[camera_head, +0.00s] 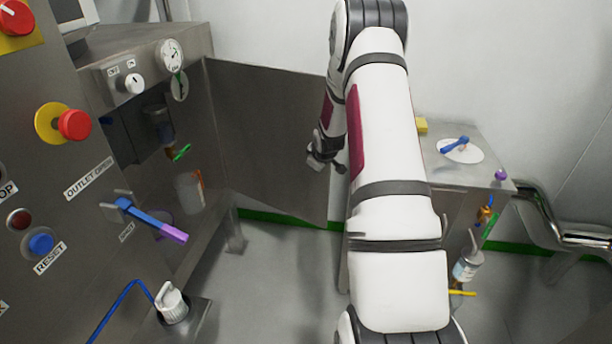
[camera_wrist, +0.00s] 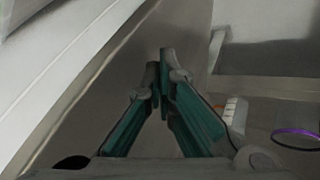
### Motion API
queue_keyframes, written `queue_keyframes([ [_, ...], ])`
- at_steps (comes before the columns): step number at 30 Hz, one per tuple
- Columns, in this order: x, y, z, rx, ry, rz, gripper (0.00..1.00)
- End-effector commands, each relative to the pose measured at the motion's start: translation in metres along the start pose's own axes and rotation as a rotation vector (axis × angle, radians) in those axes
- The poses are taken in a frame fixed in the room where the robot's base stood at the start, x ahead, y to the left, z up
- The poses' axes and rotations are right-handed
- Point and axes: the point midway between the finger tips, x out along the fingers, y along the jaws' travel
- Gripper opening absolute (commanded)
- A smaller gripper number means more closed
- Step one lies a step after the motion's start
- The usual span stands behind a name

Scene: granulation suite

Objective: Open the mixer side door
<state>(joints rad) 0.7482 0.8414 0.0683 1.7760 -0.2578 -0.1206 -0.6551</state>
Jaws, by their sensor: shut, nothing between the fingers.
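The mixer side door (camera_head: 265,135) is a flat grey metal panel. It stands swung out from the right side of the steel mixer cabinet (camera_head: 85,150), with the recessed gauge and valve area exposed beside it. My gripper (camera_head: 322,160) is at the free right edge of the panel, overlapping it in the head view. In the wrist view my gripper (camera_wrist: 160,62) has its fingers together with nothing held, in front of a grey surface that looks like the panel (camera_wrist: 120,85). I cannot tell whether the fingers touch it.
A red button (camera_head: 74,124) and a blue and purple lever (camera_head: 155,220) stick out from the cabinet. A steel counter (camera_head: 485,170) with a white disc and blue tool stands at the right. Pipes (camera_head: 560,230) run at far right. Open floor (camera_head: 280,275) lies below the door.

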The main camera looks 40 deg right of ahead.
Motion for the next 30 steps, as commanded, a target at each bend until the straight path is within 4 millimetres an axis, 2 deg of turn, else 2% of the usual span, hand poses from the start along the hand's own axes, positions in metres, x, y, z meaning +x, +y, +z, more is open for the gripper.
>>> queue_keyframes([
  [1,0.005,0.011,0.003,-0.008,0.008,-0.006,0.0],
  [6,0.02,0.04,0.004,-0.062,0.038,-0.035,0.0],
  [15,0.043,0.076,0.0,-0.086,0.047,-0.046,0.0],
  [23,0.053,0.094,-0.003,-0.086,0.046,-0.047,0.0],
  [30,0.056,0.098,-0.004,-0.086,0.047,-0.047,0.0],
])
